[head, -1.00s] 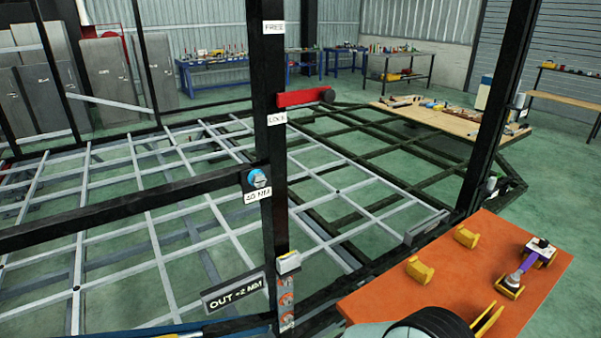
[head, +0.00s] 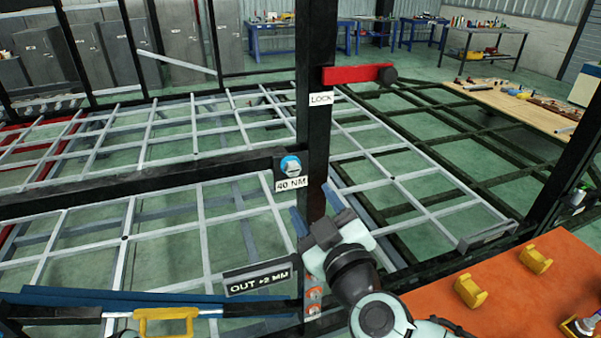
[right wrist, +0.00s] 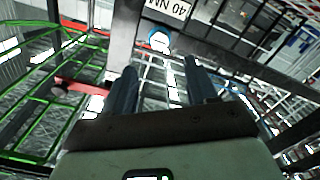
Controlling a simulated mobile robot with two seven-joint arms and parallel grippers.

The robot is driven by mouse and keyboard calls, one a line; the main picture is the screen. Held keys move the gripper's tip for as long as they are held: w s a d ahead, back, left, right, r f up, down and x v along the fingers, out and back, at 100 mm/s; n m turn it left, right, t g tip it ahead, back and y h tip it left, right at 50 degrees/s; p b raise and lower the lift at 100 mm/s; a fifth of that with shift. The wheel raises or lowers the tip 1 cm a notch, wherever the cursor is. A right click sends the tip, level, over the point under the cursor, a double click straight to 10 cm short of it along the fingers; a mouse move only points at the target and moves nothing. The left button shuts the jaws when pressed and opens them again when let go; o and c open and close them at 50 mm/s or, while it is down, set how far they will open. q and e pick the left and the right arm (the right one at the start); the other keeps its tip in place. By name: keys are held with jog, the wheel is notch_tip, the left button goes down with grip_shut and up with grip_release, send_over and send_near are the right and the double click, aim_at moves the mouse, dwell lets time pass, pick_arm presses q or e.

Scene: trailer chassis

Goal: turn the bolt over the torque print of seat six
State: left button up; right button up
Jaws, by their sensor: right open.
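A bolt with a pale head and blue ring (head: 290,165) sits on the black frame, directly above a white print reading "40 NM" (head: 291,184). The bolt also shows in the right wrist view (right wrist: 158,40), beyond the fingers, with the print (right wrist: 169,8) upside down. No seat number is readable. My right gripper (head: 316,209) is open and empty, below and slightly right of the bolt and apart from it. Its two dark fingers (right wrist: 162,82) point towards the bolt in the wrist view.
A black post (head: 316,120) stands just right of the bolt, with a red lever (head: 357,75) above a "LOCK" label. An "OUT +2 MM" plate (head: 257,278) is below. An orange table (head: 525,285) with yellow blocks is at right. A yellow handle (head: 165,322) is at lower left.

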aim_at(294, 171)
jog(key=x, duration=1)
jog(key=shift+w, duration=0.35)
jog(key=shift+f, duration=0.1)
jog(key=c, duration=1.1)
